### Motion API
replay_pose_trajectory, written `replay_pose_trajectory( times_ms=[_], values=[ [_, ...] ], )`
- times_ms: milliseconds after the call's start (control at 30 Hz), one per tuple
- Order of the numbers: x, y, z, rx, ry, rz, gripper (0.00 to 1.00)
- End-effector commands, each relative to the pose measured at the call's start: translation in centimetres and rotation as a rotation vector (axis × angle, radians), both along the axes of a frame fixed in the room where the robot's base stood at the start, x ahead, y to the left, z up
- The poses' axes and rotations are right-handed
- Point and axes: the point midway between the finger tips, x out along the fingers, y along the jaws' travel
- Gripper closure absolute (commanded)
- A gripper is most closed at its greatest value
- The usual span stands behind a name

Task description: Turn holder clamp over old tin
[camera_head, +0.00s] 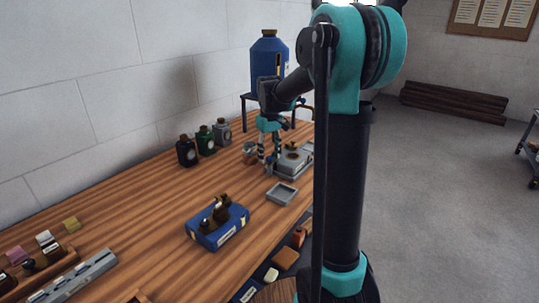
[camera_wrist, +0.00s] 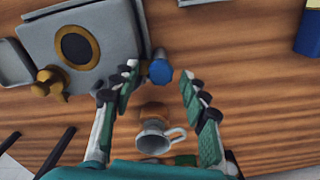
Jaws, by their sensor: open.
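My gripper (camera_wrist: 160,78) is open over the bench, with its two fingers spread. A small blue-topped knob (camera_wrist: 160,71) shows between the fingertips, apart from both. Beside it on the left is a grey box-like fixture (camera_wrist: 108,20) with a brass ring around a dark round centre. In the head view my gripper (camera_head: 269,163) hangs left of this grey fixture (camera_head: 293,162). A blue box (camera_head: 217,229) with dark brown fittings on top stands nearer on the bench. I cannot tell for sure which part is the holder clamp or the old tin.
A metal cup (camera_wrist: 153,137) stands below the knob in the wrist view. A shallow grey tray (camera_head: 282,194) lies in front of the fixture. Dark, green and grey bottles (camera_head: 205,140) stand along the wall. Bare wooden bench (camera_head: 150,205) lies left of the blue box.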

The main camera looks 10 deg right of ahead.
Motion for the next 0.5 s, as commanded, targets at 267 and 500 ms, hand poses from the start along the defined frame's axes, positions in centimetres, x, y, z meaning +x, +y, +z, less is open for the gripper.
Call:
replay_pose_trajectory(
  times_ms=[267, 500],
  values=[
    [0.0, 0.0, 3.8, 0.000, 0.000, 0.000, 0.55],
    [0.0, 0.0, 8.7, 0.000, 0.000, 0.000, 0.55]
  ],
)
